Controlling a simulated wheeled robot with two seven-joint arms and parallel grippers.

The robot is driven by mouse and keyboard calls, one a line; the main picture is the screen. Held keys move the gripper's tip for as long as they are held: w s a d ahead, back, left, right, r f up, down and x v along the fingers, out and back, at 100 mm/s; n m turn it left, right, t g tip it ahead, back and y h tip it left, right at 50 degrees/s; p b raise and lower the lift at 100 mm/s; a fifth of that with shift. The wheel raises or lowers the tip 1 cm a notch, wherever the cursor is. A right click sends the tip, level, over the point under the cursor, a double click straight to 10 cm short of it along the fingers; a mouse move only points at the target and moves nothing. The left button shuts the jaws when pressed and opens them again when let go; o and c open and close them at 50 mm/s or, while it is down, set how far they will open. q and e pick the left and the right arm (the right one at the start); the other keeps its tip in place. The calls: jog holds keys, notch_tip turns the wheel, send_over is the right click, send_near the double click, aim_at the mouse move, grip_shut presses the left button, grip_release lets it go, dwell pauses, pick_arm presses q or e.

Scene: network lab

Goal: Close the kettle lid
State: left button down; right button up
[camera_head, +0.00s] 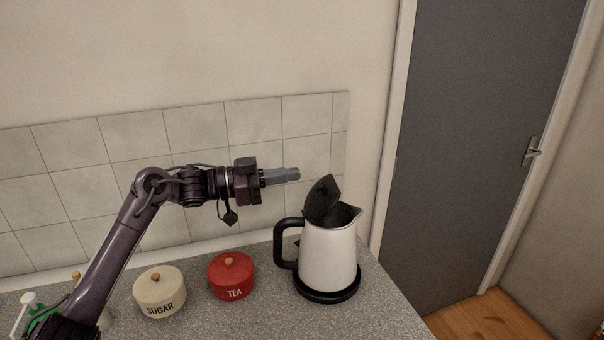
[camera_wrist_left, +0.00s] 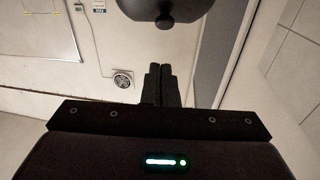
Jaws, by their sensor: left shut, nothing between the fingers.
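A white kettle (camera_head: 328,258) with a black handle and a black base stands on the counter in the head view. Its black lid (camera_head: 321,197) is raised, tilted up above the kettle's opening. My left gripper (camera_head: 297,174) is shut and empty. It is up and to the left of the lid, pointing right, apart from it. In the left wrist view the shut fingers (camera_wrist_left: 161,84) point at a dark rounded shape at the top, which looks like the lid (camera_wrist_left: 160,8). My right gripper is not in view.
A red TEA canister (camera_head: 232,277) and a cream SUGAR canister (camera_head: 160,293) stand on the grey counter (camera_head: 205,322) left of the kettle. A tiled wall (camera_head: 250,128) is behind. A grey door (camera_head: 470,130) is at the right, past the counter's edge.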

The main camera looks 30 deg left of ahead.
aim_at(319, 194)
pick_arm(q)
jog(key=shift+w+d+f+p, duration=0.65)
jog(key=shift+w+d+f, duration=0.35)
jog(key=shift+d, duration=0.05)
jog(key=shift+w+d+f, duration=0.1)
jog(key=shift+f, duration=0.15)
jog(key=shift+w+f, duration=0.1)
jog(key=shift+f, duration=0.05)
jog(key=shift+d, duration=0.1)
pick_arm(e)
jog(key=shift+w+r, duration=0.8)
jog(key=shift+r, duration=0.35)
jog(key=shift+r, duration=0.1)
